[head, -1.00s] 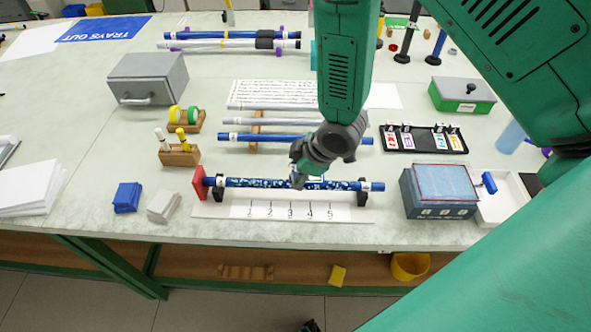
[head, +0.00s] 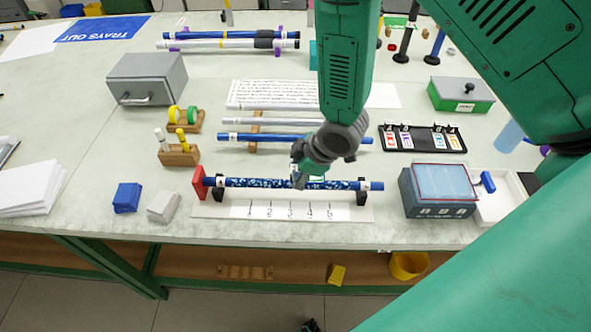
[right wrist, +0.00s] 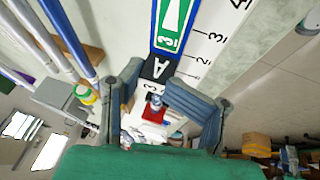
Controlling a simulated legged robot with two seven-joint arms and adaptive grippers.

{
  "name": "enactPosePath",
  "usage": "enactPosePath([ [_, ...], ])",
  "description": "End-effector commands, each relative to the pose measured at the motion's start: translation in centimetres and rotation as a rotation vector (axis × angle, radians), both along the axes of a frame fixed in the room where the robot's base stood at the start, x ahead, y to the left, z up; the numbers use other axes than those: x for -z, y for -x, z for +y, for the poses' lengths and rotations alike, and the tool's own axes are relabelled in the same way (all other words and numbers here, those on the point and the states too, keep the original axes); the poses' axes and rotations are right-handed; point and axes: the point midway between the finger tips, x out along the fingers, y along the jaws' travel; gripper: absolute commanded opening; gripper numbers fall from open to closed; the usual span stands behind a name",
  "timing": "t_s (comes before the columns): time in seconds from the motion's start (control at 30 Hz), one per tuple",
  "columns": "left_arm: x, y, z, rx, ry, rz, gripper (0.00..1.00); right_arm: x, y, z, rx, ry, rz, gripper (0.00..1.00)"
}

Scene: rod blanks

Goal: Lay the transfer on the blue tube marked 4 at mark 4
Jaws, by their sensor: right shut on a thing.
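A dark blue tube with pale speckles (head: 251,183) lies level across two black supports, its left end at a red stop (head: 199,183). I cannot read a number on it. A white strip below carries marks 1 to 5 (head: 250,212). My right gripper (head: 299,182) is at the tube's middle, around marks 3 and 4. In the right wrist view my right gripper (right wrist: 162,98) is shut on the transfer (right wrist: 174,25), a green panel with blue edges and a black tab lettered A. The transfer covers the tube there, so I cannot tell whether they touch. My left gripper is out of view.
Another blue tube (head: 270,136) lies on a rack behind. A grey-blue box (head: 437,192) stands right of the fixture. A blue block (head: 127,197) and a pale block (head: 163,206) are left of it. The table's front edge is close below.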

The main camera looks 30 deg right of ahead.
Motion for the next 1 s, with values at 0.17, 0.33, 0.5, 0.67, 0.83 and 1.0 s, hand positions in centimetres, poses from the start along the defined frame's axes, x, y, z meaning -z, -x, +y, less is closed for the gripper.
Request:
enactPosePath([
  [0.17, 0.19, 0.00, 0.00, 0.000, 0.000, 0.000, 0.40, 0.26, -0.01, -0.02, 0.000, 0.000, 0.000, 0.00],
  [0.33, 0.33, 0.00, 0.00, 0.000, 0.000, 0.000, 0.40, 0.47, 0.00, -0.03, 0.000, 0.000, 0.000, 0.00],
  [0.5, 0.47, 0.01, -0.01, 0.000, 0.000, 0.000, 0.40, 0.67, -0.01, -0.03, 0.000, 0.000, 0.000, 0.00],
  [0.67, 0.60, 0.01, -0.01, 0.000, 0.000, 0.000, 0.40, 0.86, -0.01, -0.03, 0.000, 0.000, 0.000, 0.00],
  [0.83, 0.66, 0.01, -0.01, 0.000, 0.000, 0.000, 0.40, 0.97, -0.01, -0.03, 0.000, 0.000, 0.000, 0.00],
  [1.0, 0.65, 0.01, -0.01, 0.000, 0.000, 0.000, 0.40, 0.96, -0.01, -0.01, 0.000, 0.000, 0.000, 0.00],
])
